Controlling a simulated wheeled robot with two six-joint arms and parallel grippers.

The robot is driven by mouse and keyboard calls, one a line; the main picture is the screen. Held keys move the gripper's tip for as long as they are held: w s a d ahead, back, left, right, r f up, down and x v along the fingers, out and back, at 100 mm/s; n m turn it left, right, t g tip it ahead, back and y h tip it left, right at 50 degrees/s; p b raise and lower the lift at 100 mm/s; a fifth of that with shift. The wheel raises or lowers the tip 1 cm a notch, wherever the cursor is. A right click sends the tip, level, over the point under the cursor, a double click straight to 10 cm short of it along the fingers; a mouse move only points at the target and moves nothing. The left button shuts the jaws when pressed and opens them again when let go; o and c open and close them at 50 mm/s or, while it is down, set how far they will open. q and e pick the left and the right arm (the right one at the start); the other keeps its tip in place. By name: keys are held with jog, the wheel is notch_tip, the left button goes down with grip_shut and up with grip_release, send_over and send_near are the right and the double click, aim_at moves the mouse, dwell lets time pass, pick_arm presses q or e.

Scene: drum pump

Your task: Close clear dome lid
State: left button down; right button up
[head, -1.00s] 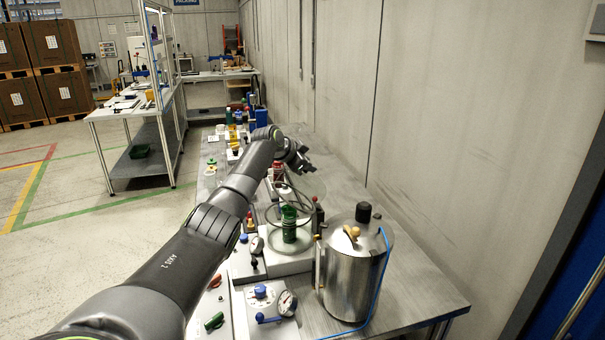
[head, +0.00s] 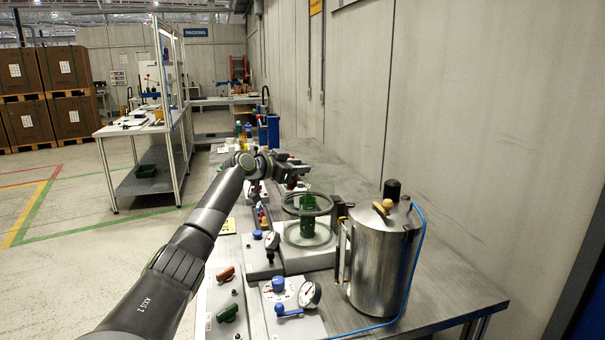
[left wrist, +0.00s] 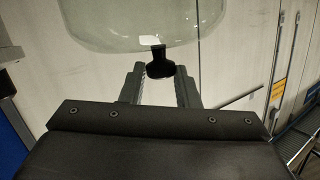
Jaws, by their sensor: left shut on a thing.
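The clear dome lid (left wrist: 140,25) fills the top of the left wrist view, and a black tab (left wrist: 158,64) at its lower edge sits between my fingers. My left gripper (head: 302,172) is shut on this tab, above the clear vessel. The vessel (head: 306,240) has a dark ring (head: 307,204) around its upper part, with a green object (head: 307,218) inside. The lid's clear outline is hard to make out in the head view, so its exact tilt and its gap to the vessel cannot be told. My right gripper is not in view.
A steel canister (head: 378,265) with a blue hose stands close to the right of the vessel. Gauge panels (head: 292,300) with knobs stand in front. A wall rises behind the bench (head: 440,285), whose right front is free.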

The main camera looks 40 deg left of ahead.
pick_arm(q)
jog(key=shift+s+a+f, duration=0.3)
jog(key=shift+a+f, duration=0.05)
jog(key=shift+f, duration=0.15)
jog(key=shift+f+b, duration=0.1)
jog(key=shift+b, duration=0.2)
jog(key=shift+f, duration=0.1)
jog(key=c, duration=1.5)
grip_release()
jog(key=shift+c, duration=0.2)
jog(key=o, duration=0.4)
jog(key=shift+a, duration=0.15)
jog(key=shift+d, duration=0.2)
